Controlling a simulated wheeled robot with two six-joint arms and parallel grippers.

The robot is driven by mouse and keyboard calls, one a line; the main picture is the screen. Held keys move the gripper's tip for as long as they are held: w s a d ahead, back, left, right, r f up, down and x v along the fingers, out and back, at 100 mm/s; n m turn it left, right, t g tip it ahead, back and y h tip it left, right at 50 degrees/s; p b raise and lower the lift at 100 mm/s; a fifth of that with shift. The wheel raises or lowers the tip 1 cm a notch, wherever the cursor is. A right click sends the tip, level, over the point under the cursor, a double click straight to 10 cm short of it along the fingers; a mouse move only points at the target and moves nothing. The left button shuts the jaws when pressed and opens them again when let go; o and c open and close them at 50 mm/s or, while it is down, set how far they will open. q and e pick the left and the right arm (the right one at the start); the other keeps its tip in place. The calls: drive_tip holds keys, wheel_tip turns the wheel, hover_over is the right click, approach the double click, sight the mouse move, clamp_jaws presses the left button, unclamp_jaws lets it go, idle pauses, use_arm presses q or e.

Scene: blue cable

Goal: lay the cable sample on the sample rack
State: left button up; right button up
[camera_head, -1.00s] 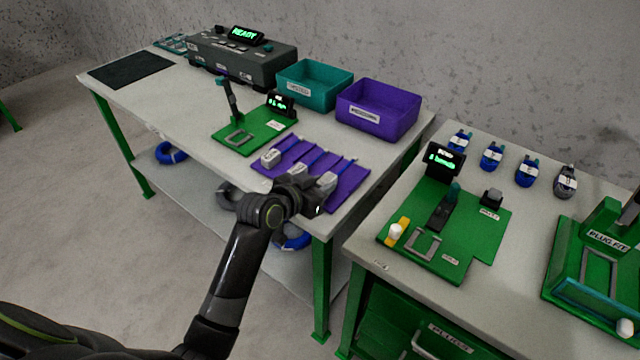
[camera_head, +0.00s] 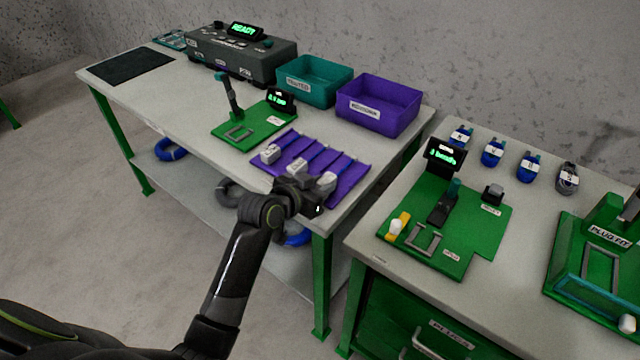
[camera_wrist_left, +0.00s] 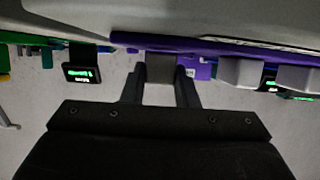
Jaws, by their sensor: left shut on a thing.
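The sample rack (camera_head: 351,188) is a purple grooved plate at the front right of the left table. Cable samples with grey plugs and blue cables lie across it: one plug at the left (camera_head: 270,155), one in the middle (camera_head: 297,168). The right cable sample (camera_head: 327,182) has its grey plug at the rack's front right. My left gripper (camera_head: 318,194) is low at the rack's front edge, beside that plug. In the left wrist view, its fingers (camera_wrist_left: 160,80) are shut on a grey plug (camera_wrist_left: 160,68), seemingly the right sample's. My right gripper is not in view.
Behind the rack stand a teal bin (camera_head: 313,82) and a purple bin (camera_head: 378,106). A green fixture (camera_head: 250,136) with a lever is left of the rack. The right table, across a gap, holds a green board (camera_head: 470,235) and several blue cable coils (camera_head: 492,155).

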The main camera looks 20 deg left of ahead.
use_arm(q)
drive_tip(key=shift+f, duration=0.15)
drive_tip(key=o, duration=1.1)
wheel_tip(320, 180, up, 2)
drive_tip(key=shift+r+p, duration=0.1)
drive_tip(key=shift+p, duration=0.95)
drive_tip(key=shift+r+p, duration=0.55)
drive_tip(key=shift+p, duration=0.05)
drive_tip(key=shift+r+p, duration=0.3)
wheel_tip(320, 180, up, 2)
drive_tip(key=shift+r+p, duration=0.1)
drive_tip(key=shift+p, duration=1.05)
drive_tip(key=shift+r+p, duration=0.95)
